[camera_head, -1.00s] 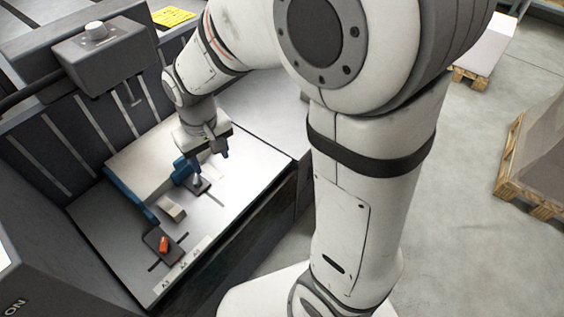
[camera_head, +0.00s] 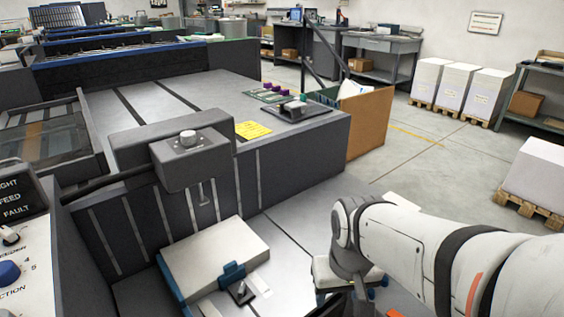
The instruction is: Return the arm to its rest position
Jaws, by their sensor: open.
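My white arm (camera_head: 405,240) reaches in from the lower right of the head view, its wrist bent down.
A grey control box with a knob (camera_head: 190,155) stands over the table's back. Behind are a long dark machine with a yellow note (camera_head: 252,130) and a cardboard bin (camera_head: 368,122). A labelled panel (camera_head: 22,245) is at left. Open floor lies at right.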

